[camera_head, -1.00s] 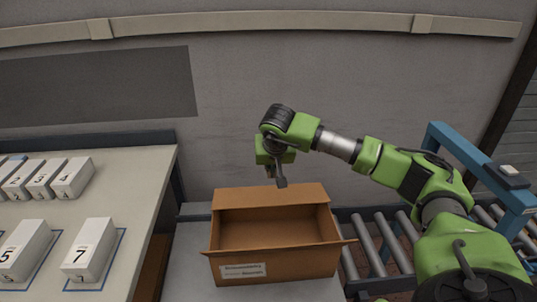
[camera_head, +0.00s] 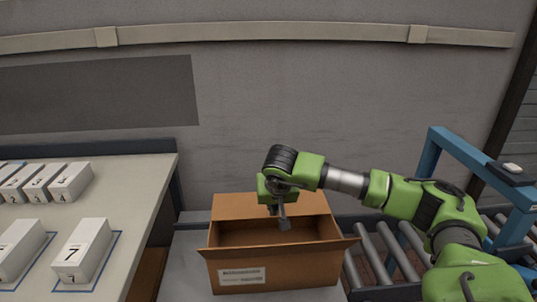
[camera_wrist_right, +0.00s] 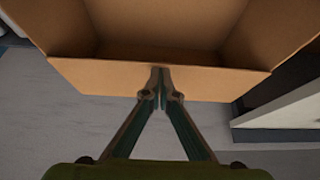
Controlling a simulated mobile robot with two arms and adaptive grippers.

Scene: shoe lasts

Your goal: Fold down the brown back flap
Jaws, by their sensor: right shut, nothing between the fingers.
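The open brown cardboard box (camera_head: 310,267) stands on a grey surface with a white label on its front. Its back flap (camera_head: 236,207) stands up behind the opening. The front flap and right side flap stick outward. My right gripper (camera_head: 284,223) is shut and empty, pointing down over the back part of the box and overlapping the flap in the head view. In the right wrist view, the closed fingertips (camera_wrist_right: 161,86) lie across the back flap (camera_wrist_right: 100,78), with the box interior beyond; I cannot tell whether they touch. My left gripper is not in view.
A white table (camera_head: 130,220) at left holds several numbered white blocks (camera_head: 82,250). A roller conveyor (camera_head: 371,260) with a blue frame (camera_head: 470,158) stands at right. A grey wall is behind the box.

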